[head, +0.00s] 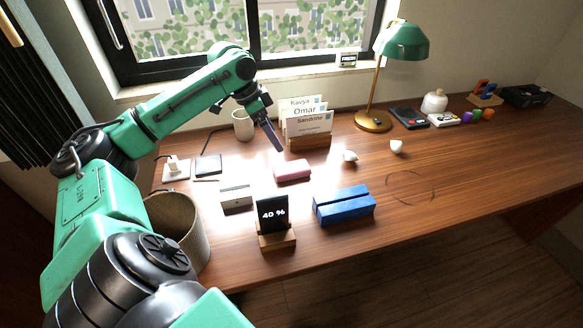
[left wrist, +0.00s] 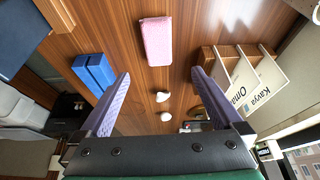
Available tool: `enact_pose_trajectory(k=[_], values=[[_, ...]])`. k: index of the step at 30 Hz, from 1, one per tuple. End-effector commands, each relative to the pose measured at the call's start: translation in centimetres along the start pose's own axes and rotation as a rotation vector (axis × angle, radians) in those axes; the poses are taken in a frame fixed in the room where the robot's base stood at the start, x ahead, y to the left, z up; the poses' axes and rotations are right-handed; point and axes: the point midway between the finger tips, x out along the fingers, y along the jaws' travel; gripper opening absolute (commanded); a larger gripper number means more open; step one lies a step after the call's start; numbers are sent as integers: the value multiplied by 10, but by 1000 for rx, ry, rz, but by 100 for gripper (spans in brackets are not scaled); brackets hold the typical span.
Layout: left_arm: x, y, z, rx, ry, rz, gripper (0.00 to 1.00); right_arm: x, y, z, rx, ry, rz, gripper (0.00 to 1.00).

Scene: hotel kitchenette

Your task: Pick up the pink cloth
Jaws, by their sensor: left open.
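The pink cloth (head: 292,170) lies folded in a small block on the wooden desk, near its middle. It also shows in the left wrist view (left wrist: 157,41), beyond the fingertips and between their lines. My left gripper (head: 275,140) is above the desk, just behind and to the left of the cloth, pointing down. In the left wrist view its two purple fingers (left wrist: 160,80) are spread wide with nothing between them. The gripper is apart from the cloth. My right gripper is not in view.
A card holder (head: 308,142) with name cards stands close to the gripper. A blue block-like case (head: 344,206), a 40 % display (head: 273,214) and two small white objects (head: 396,146) surround the cloth. A mug (head: 243,125) and a lamp (head: 374,121) stand behind.

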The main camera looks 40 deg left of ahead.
Motion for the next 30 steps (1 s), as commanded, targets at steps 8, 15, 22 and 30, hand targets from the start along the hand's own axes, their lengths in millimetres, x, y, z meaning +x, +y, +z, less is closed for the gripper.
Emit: enact_pose_trajectory(k=[8, 15, 22, 30], values=[[56, 1, -2, -1, 1, 5, 100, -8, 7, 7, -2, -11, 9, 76], [96, 1, -2, 0, 1, 2, 100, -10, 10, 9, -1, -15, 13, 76], [138, 1, -4, 0, 0, 1, 100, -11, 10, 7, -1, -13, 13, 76], [143, 1, -3, 1, -1, -1, 100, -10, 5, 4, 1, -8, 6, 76]])
